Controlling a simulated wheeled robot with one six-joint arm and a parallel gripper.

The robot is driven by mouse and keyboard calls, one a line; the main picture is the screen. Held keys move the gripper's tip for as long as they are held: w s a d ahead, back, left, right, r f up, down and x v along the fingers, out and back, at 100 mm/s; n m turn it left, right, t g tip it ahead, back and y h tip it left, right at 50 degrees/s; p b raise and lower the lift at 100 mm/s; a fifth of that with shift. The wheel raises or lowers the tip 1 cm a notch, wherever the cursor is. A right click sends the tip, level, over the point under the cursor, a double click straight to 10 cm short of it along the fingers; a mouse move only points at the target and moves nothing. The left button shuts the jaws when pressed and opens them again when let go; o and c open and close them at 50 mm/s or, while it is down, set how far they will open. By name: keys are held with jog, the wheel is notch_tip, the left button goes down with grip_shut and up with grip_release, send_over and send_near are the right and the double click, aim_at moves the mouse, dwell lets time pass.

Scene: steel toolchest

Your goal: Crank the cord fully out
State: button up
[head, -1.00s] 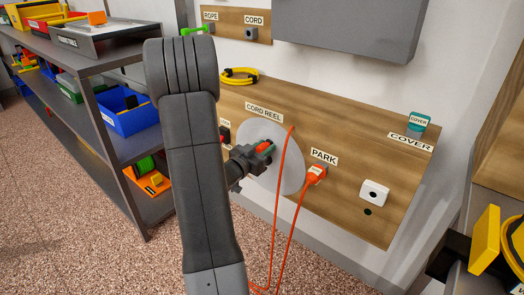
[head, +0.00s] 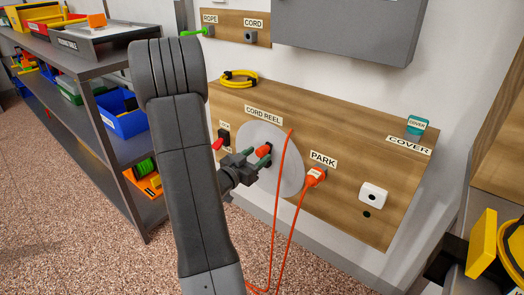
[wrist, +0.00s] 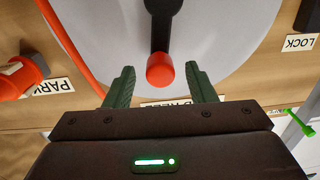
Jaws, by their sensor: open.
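The cord reel is a pale round disc (head: 262,131) on the wooden board, with a red crank knob (head: 264,151). In the wrist view the knob (wrist: 160,71) sits on a black crank arm (wrist: 162,22) that reaches up from it over the disc (wrist: 235,35). My gripper (head: 256,161) is open at the knob. In the wrist view, its green fingers (wrist: 160,84) stand on either side of the knob, with gaps. The orange cord (head: 273,225) hangs in a loop from the disc to an orange plug (head: 315,176) under the PARK label.
A red lever (head: 217,144) stands by a black lock block (head: 224,133) left of the reel, close to my arm. A white socket (head: 373,196) and a teal cover (head: 417,123) are at right. A grey shelf (head: 120,150) stands at left. A yellow coil (head: 238,78) is above.

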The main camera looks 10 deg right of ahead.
jog(key=p+v, duration=0.1)
jog(key=v, duration=0.9)
jog(key=shift+d, duration=0.1)
jog(key=b+x, duration=0.2)
jog(key=x, duration=1.1)
jog(key=shift+w+d, duration=0.15)
jog(key=shift+d, duration=0.05)
jog(key=shift+w+r, duration=0.1)
jog(key=shift+w, duration=0.1)
jog(key=shift+n, duration=0.3)
